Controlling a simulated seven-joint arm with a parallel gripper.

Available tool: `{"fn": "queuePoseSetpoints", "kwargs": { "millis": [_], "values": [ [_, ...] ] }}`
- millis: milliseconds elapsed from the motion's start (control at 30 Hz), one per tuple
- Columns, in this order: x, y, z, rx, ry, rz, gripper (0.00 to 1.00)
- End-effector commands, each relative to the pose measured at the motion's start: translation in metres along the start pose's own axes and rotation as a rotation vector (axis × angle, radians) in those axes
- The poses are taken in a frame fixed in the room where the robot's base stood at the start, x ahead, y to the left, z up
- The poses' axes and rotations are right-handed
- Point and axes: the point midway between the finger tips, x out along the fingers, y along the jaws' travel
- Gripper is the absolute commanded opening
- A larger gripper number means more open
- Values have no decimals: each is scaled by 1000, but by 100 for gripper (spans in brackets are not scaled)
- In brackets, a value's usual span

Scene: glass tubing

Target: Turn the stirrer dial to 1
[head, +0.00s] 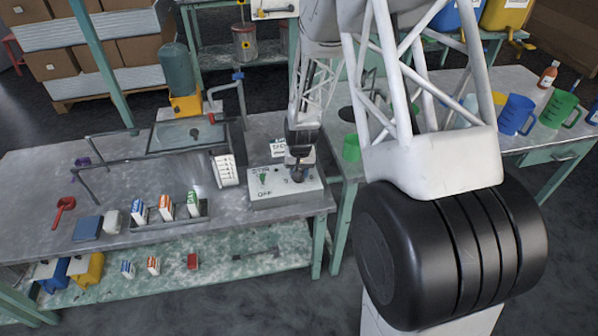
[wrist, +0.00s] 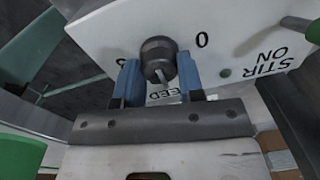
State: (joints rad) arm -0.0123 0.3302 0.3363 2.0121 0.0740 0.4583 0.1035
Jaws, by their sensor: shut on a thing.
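The stirrer (head: 286,190) is a pale box near the right end of the left bench, with a green switch (head: 263,178) and STIR and OFF lettering. In the wrist view its panel (wrist: 228,28) shows a 0, part of a 3 and part of the word SPEED. The black dial (wrist: 157,52) stands on this panel. A light mark shows on its lower side; I cannot tell exactly which setting it points to. My gripper (wrist: 158,72) is shut on the dial, one blue finger on each side. In the head view my gripper (head: 298,166) covers much of the dial.
A green cup (head: 351,147) is to the right. Blue (head: 515,114) and green jugs (head: 558,108) stand on the right bench.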

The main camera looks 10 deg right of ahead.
Motion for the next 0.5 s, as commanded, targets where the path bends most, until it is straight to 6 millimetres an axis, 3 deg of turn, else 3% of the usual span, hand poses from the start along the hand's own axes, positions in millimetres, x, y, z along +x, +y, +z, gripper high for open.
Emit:
{"fn": "queuePoseSetpoints", "kwargs": {
  "millis": [500],
  "values": [
    [0,0,1,-421,-16,0,12]
  ]
}}
